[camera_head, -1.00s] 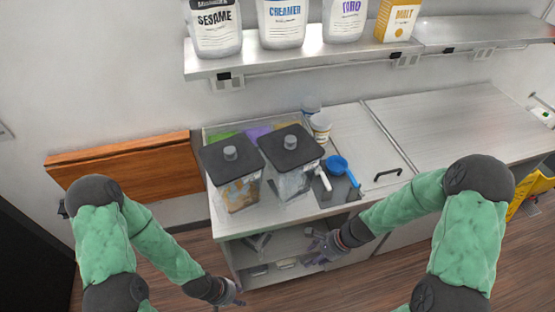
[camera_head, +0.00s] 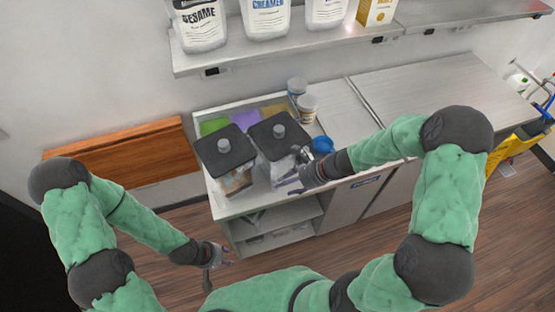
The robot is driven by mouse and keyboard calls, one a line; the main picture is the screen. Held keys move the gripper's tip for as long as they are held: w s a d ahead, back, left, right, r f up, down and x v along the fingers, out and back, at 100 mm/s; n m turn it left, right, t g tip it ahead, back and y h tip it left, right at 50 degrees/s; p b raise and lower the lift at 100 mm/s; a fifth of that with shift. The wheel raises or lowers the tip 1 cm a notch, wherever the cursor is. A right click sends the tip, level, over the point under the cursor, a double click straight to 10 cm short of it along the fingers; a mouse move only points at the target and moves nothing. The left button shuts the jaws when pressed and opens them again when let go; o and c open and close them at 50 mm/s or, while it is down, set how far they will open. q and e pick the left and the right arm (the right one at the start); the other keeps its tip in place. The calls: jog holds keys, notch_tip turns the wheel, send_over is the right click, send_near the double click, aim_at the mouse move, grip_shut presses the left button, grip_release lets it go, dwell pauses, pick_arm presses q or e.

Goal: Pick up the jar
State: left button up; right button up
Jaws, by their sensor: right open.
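Two clear jars with dark square lids and grey knobs stand side by side near the counter's front left: the left jar (camera_head: 224,157) and the right jar (camera_head: 277,138). The left one has brownish contents low inside. My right gripper (camera_head: 296,172) is open beside the right jar, at its front right side, and hides part of it; I cannot tell if it touches. My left gripper (camera_head: 219,254) hangs low in front of the counter, away from both jars; its finger opening is too small to tell.
A blue scoop (camera_head: 322,145) lies right of my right gripper. White cups (camera_head: 306,108) stand behind it. Coloured trays (camera_head: 216,126) lie behind the jars. A shelf (camera_head: 300,48) with several containers hangs above. The counter (camera_head: 440,95) at right is clear.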

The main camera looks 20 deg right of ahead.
aim_at(274, 192)
jog(key=shift+w+x, duration=0.2)
jog(key=shift+x, duration=1.5)
jog(key=shift+w+x, duration=0.2)
jog(key=shift+x, duration=1.5)
jog(key=shift+r, duration=0.1)
grip_shut()
jog(key=shift+w+d+r, duration=0.1)
